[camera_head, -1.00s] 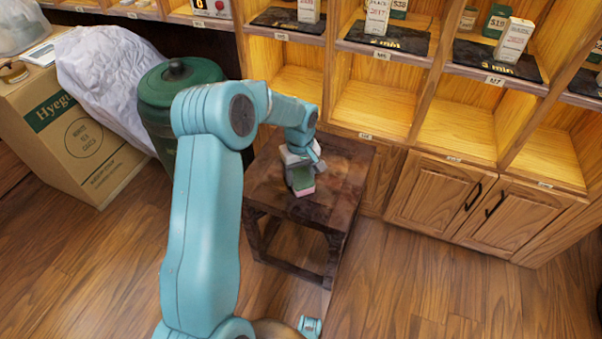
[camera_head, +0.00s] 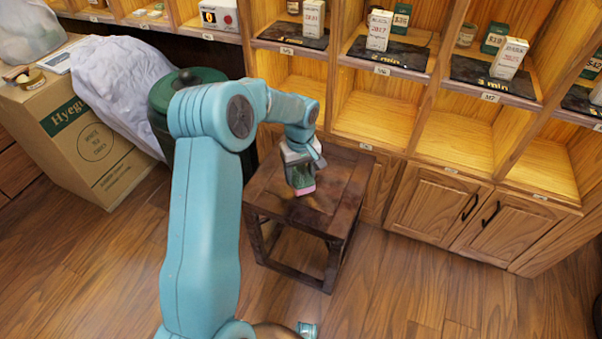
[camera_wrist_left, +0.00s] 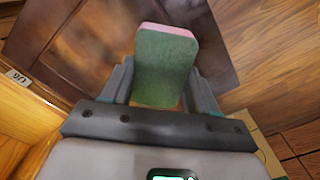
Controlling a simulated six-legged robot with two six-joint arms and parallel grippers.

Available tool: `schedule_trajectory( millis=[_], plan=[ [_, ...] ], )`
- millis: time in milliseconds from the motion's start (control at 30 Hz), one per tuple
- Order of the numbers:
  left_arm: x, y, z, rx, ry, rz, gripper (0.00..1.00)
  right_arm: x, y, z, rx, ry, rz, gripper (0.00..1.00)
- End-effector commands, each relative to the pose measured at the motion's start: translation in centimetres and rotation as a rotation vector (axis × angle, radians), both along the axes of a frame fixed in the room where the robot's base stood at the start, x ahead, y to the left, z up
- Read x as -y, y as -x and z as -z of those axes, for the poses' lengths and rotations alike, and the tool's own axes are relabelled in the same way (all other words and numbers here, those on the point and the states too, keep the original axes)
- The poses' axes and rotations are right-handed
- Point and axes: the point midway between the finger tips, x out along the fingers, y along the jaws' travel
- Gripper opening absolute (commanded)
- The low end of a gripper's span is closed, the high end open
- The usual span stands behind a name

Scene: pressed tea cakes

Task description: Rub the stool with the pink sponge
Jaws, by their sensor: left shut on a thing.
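The dark wooden stool (camera_head: 330,205) stands on the floor in front of the cabinet in the head view. My left gripper (camera_head: 300,183) is over the stool's top. It is shut on the pink sponge (camera_head: 305,190), which has a green side and a pink end. In the left wrist view, the sponge (camera_wrist_left: 165,65) sits between the two fingers of the left gripper (camera_wrist_left: 160,88), its pink end pointing away toward the stool top (camera_wrist_left: 95,45). Whether the sponge touches the stool I cannot tell.
A wooden shelf unit (camera_head: 445,138) with cabinet doors stands right behind the stool. The floor (camera_head: 430,300) in front and right is clear.

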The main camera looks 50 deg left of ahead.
Motion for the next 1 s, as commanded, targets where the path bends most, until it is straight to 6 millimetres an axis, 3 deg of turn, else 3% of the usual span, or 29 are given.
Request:
schedule_trajectory(
  millis=[233,833,933,1000],
  plan=[
    [-0.1,0.3,-2.2,0.000,0.000,0.002,0.26,0.0,0.0,-1.7,0.000,0.000,0.000,0.43],
    [-0.1,0.4,-2.3,0.000,0.000,0.006,0.26,0.0,0.0,-1.8,0.000,0.000,0.001,0.43],
    [0.9,0.1,-3.3,-0.001,0.001,0.046,0.26,0.0,0.0,-3.2,0.000,0.000,0.001,0.43],
    [2.4,-0.1,-4.5,-0.003,0.002,0.115,0.26,0.0,0.0,-5.3,0.000,0.000,0.001,0.43]
  ],
)
